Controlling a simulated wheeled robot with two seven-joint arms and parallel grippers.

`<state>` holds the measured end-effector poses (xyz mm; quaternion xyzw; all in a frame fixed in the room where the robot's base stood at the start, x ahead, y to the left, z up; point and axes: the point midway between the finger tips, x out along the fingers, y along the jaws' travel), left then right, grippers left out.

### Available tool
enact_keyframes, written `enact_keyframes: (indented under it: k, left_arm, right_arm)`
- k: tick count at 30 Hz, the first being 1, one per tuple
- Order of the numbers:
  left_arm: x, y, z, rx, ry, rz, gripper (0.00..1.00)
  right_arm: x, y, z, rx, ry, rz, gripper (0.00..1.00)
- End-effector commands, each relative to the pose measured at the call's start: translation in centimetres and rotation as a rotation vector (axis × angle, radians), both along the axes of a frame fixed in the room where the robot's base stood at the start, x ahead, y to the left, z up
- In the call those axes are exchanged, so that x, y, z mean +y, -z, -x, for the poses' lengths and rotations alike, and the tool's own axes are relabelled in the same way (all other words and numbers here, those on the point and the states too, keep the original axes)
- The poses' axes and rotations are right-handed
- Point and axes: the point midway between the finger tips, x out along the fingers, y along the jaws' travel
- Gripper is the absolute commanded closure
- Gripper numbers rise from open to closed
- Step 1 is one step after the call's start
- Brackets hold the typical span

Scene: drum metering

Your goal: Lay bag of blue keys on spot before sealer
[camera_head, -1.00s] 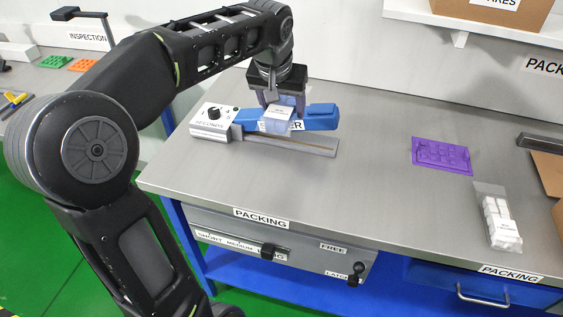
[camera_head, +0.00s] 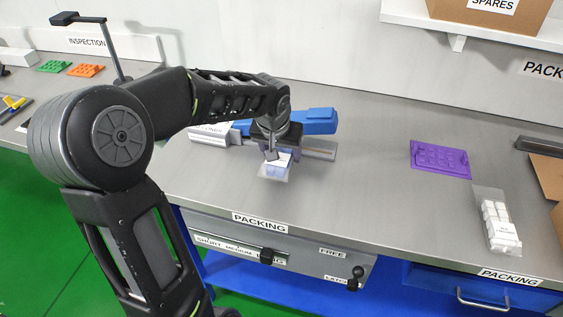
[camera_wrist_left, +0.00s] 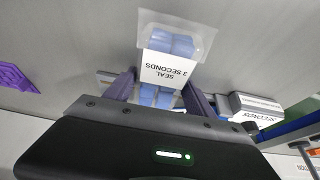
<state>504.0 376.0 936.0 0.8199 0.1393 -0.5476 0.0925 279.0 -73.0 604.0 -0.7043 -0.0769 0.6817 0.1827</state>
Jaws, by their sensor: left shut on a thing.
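The bag of blue keys (camera_head: 275,172) is a clear bag with blue pieces and a white label. In the left wrist view the bag (camera_wrist_left: 174,43) shows its label, which reads "SEAL 3 SECONDS". My left gripper (camera_head: 272,155) is shut on the bag, just in front of the sealer; the wrist view shows its fingers (camera_wrist_left: 157,88) on both sides of it. Whether the bag touches the table is hard to tell. The sealer (camera_head: 320,122) has a blue arm and a grey base, partly hidden by my left arm. My right gripper is not in view.
A purple tray (camera_head: 440,159) and a bag of white pieces (camera_head: 497,222) lie to the right on the grey packing table (camera_head: 350,200). The table between them and the sealer is clear.

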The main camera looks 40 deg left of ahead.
Motion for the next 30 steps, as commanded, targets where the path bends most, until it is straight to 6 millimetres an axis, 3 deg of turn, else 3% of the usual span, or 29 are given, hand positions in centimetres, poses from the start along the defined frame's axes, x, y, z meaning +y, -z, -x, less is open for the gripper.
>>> enact_keyframes:
  k: [7,20,21,28,30]
  left_arm:
    - [0.0,3.6,0.0,0.002,0.0,0.002,0.86]
    - [0.0,4.2,0.0,-0.001,0.0,0.001,0.86]
    - [0.0,4.2,0.0,0.0,0.0,0.001,0.35]
    - [0.0,4.1,0.0,0.001,0.0,0.001,0.16]
    - [0.0,4.1,0.0,0.001,0.0,0.001,0.15]
  right_arm:
    - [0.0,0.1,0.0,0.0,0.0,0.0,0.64]
    - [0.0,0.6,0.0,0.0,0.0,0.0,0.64]
    - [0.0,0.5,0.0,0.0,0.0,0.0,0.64]
    - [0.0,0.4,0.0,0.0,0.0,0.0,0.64]
    - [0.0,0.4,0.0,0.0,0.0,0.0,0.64]
